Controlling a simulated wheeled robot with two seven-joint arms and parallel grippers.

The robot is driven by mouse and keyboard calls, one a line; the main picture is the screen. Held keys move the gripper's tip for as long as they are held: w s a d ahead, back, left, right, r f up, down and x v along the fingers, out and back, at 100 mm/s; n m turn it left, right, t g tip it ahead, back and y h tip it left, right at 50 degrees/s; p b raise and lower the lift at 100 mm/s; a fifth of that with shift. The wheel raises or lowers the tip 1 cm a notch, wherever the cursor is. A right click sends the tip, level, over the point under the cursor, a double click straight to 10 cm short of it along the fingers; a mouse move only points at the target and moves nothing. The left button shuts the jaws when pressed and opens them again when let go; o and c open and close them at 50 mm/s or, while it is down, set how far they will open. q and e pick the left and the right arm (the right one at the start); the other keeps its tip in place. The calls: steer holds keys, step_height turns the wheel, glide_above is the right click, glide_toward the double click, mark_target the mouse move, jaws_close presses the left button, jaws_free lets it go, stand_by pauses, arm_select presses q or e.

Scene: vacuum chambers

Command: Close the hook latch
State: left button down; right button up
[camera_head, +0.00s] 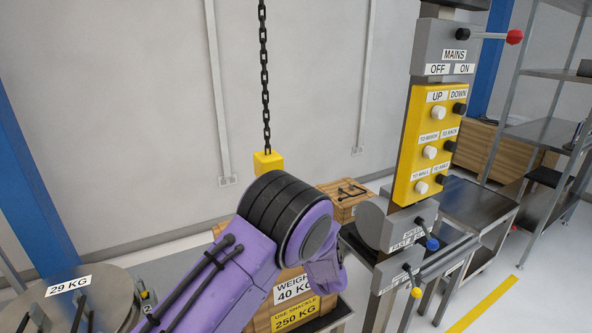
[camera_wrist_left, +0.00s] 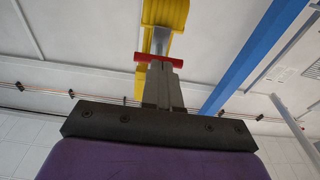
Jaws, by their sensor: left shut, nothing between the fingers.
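The yellow hook (camera_wrist_left: 165,14) hangs above my left gripper in the left wrist view, and a grey metal piece (camera_wrist_left: 160,40) shows at it, probably its latch. A red crossbar (camera_wrist_left: 140,57) lies across the view at the fingertips. My left gripper (camera_wrist_left: 160,68) is shut and empty, its tips at or very near the red bar; I cannot tell whether they touch. In the head view my purple left arm hides the hook's lower part and the latch. Only the hook's yellow top block (camera_head: 267,162) shows there. My right gripper is not in view.
A black chain (camera_head: 264,80) runs up from the hook. A wooden weight crate (camera_head: 290,318) stands below my arm. A yellow button panel (camera_head: 428,145) on a post stands at right. A round 29 kg weight (camera_head: 80,305) is at lower left.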

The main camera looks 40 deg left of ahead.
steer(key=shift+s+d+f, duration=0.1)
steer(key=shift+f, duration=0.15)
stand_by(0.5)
